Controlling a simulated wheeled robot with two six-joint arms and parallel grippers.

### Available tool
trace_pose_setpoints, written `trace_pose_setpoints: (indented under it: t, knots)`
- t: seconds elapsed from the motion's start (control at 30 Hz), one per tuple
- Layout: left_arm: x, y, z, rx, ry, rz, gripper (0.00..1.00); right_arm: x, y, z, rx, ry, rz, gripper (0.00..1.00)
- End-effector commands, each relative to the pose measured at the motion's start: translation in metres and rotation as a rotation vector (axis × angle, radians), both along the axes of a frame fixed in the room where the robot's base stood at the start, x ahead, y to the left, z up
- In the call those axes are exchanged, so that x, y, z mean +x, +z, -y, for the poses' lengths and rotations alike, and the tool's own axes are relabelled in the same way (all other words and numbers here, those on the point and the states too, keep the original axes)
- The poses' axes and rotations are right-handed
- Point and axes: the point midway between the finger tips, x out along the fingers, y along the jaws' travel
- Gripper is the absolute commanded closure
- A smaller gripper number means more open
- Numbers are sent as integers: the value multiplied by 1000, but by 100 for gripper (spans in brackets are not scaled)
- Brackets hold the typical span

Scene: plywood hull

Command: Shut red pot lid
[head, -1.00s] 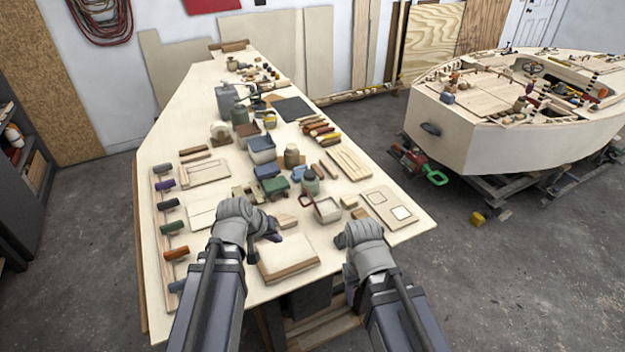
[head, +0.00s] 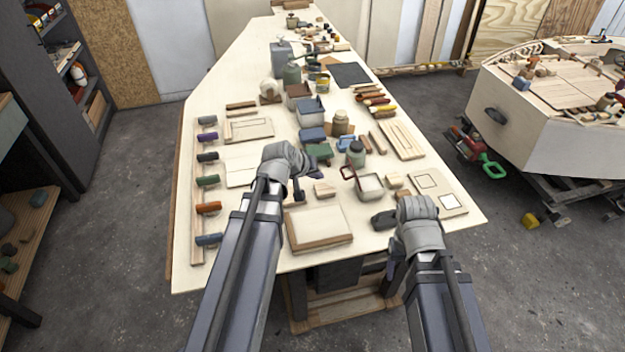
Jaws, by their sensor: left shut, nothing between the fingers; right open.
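A small pale pot (head: 371,187) stands on the workbench, right of the middle in the head view. A reddish-brown lid or rim piece (head: 347,172) shows at its left edge and looks raised, with the pot's pale inside in sight. How far the lid is tilted is too small to tell. My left gripper (head: 306,178) is shut and empty above the bench, left of the pot and apart from it. My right gripper (head: 388,238) is open near the bench's front edge, nearer to me than the pot. Its fingers are partly hidden by its own wrist.
A wooden board (head: 318,224) lies in front, between my arms. A panel with square cut-outs (head: 437,192) lies to the right. A rack of coloured handles (head: 199,220) lies along the left edge. The middle bench is crowded.

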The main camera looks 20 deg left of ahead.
Motion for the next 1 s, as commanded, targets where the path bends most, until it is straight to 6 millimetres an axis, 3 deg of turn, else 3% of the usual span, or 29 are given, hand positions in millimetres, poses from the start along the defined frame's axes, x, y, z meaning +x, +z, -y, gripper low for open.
trace_pose_setpoints:
  t: [0.03, 0.2, 0.27, 0.5, 1.0]
  knots:
    - [8, -15, 2, 0, -1, 1, 100, 0, -15, 0, 0, 0, 0, 39]
    - [24, -34, 8, 1, -2, 0, 100, 0, -34, 0, 0, -1, 0, 39]
    - [28, -23, 18, 1, -3, 0, 100, 0, -23, 0, 0, -1, 0, 39]
    - [39, -21, 37, 0, -1, -1, 100, 0, -20, 0, 0, -1, 0, 39]
    - [41, -20, 41, 2, 0, -2, 100, 0, -19, 0, 0, -1, 0, 39]
